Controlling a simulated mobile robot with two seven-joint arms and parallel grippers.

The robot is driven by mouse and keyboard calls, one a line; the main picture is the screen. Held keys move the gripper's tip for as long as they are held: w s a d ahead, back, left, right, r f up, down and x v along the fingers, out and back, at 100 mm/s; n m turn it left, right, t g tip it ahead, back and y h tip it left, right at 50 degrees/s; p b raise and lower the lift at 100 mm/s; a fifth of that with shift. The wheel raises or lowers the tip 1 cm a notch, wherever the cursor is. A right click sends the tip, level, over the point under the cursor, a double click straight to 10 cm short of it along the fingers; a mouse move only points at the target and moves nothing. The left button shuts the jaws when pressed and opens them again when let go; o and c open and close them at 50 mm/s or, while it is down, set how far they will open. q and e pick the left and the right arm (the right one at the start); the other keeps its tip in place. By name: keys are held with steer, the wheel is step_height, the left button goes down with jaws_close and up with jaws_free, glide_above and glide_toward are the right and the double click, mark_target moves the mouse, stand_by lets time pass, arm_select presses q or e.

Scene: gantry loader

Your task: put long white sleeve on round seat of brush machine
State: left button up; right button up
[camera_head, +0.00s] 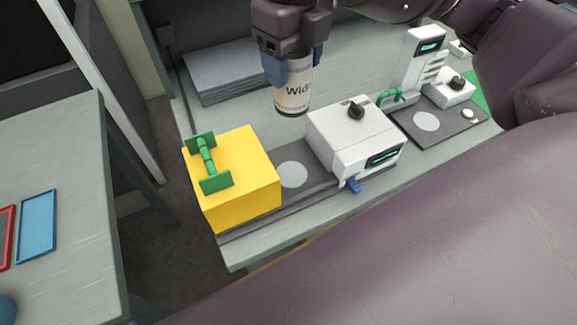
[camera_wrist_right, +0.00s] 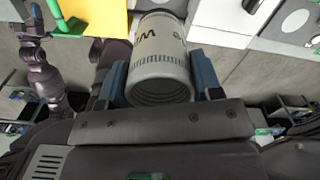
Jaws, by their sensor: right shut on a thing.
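My right gripper (camera_head: 289,72) is shut on a long white sleeve (camera_head: 294,95) with dark lettering and a dark lower rim. It holds the sleeve upright in the air above the bench, behind the white machine and the yellow block. The right wrist view shows the sleeve (camera_wrist_right: 160,62) between the blue fingers, its open end toward the camera. A pale round seat (camera_head: 293,174) lies empty on a dark plate between the yellow block and a white machine (camera_head: 352,135). Another pale disc (camera_head: 427,121) lies on a plate farther right. A small arm part, perhaps my left, shows in the wrist view; its jaws are unclear.
A yellow block (camera_head: 245,185) with a green handle (camera_head: 207,160) stands left of the seat. The white machine has a black knob and a blue lever (camera_head: 352,185). Grey sheets (camera_head: 240,75) lie behind. A side table (camera_head: 70,190) stands at left with blue and red trays.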

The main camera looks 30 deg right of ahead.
arm_select(q)
steer(key=shift+f+b, duration=1)
steer(key=shift+b, duration=0.35)
arm_select(e)
steer(key=shift+f, duration=9.9)
arm_select(q)
steer(key=shift+f, duration=0.1)
arm_select(e)
steer(key=shift+f, duration=0.2)
arm_select(q)
steer(key=shift+d, duration=0.1)
arm_select(e)
steer(key=o, duration=1)
steer(key=shift+r, duration=0.5)
arm_select(q)
steer(key=shift+s+r+p, duration=0.15)
steer(key=shift+r+p, duration=0.45)
steer(key=shift+p, duration=0.2)
arm_select(e)
step_height(320, 180, up, 11)
steer(key=shift+r, duration=0.2)
